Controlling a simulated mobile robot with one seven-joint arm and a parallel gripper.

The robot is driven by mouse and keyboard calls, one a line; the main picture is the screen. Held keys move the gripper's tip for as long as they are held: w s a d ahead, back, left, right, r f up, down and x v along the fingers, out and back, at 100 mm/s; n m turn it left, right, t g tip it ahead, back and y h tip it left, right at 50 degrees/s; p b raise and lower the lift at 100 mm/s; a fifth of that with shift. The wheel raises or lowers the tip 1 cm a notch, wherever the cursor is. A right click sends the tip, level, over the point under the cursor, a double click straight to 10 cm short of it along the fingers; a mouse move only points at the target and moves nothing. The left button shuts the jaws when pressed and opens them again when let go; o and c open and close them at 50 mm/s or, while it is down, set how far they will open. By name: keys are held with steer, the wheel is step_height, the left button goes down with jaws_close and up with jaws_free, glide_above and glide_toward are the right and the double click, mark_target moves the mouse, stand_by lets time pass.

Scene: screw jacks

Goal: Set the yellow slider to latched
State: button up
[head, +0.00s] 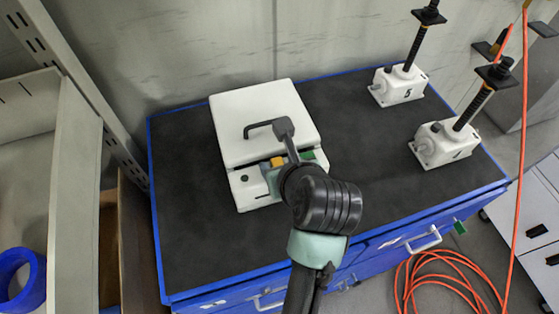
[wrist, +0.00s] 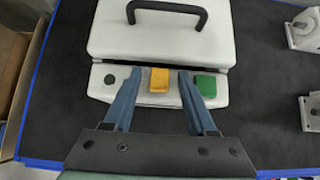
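The yellow slider (wrist: 159,80) sits on the front strip of a white lidded box, left of a green block (wrist: 206,86). In the head view the yellow slider (head: 277,162) shows just left of my arm, with a bit of green (head: 307,155) to the right. My gripper (wrist: 158,82) is open, with one blue finger on each side of the yellow slider. Gaps show between the slider and both fingers. I cannot tell how deep the fingertips reach. No markings for the slider's positions are readable.
The white box (head: 249,126) has a dark lid handle (wrist: 168,10) behind the slider. It stands on a black-topped blue cabinet (head: 180,210). Two white screw jacks (head: 398,86) (head: 443,145) stand at the right. The mat left of the box is clear. Orange cable (head: 440,270) lies on the floor.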

jaws_close()
stand_by(1.2)
